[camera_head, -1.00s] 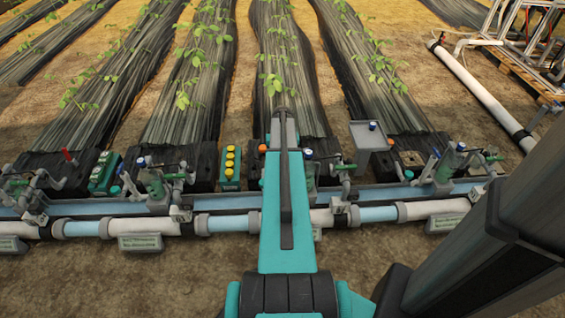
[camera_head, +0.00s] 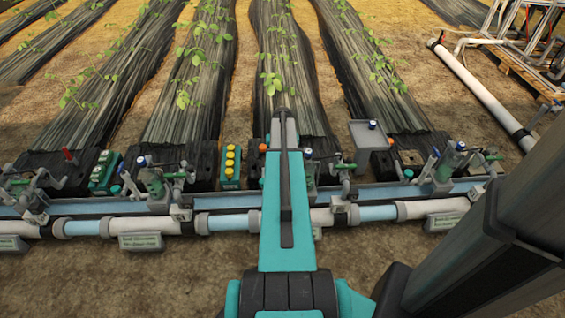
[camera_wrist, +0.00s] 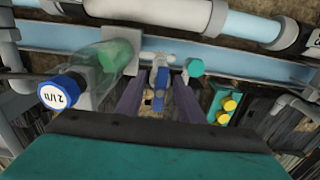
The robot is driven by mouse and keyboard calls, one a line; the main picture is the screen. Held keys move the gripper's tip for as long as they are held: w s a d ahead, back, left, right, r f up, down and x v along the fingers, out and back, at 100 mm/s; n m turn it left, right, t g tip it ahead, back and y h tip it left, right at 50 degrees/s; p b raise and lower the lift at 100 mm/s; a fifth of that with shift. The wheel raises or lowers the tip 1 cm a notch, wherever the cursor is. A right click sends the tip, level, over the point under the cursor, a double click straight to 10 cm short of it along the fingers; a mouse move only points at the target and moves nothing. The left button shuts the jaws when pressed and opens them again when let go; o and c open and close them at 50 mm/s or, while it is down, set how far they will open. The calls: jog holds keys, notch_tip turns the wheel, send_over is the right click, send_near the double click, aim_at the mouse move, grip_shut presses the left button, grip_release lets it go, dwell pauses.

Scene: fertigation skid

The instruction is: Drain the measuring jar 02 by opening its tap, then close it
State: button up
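In the wrist view, a clear measuring jar (camera_wrist: 92,72) with a green part inside and a blue cap lies on the left. The marking on its cap is turned, and I cannot read it surely as 02. A tap with a blue handle (camera_wrist: 160,92) is right of the jar. The two dark fingers of my gripper (camera_wrist: 159,82) stand apart, one on each side of the handle, with visible gaps. In the head view this jar (camera_head: 311,172) shows just right of my arm. My arm hides the gripper and tap there.
Other jars (camera_head: 154,184) stand along the pipe rail. A yellow-button box (camera_head: 230,165) is left of my arm and also shows in the wrist view (camera_wrist: 226,106). A white and blue pipe (camera_head: 230,223) runs across the front, close to the gripper. A grey box (camera_head: 369,134) stands right.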

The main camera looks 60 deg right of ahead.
jog(key=shift+f, duration=0.25)
dwell(0.3)
jog(key=shift+r+p, duration=3.05)
jog(key=shift+r, duration=1)
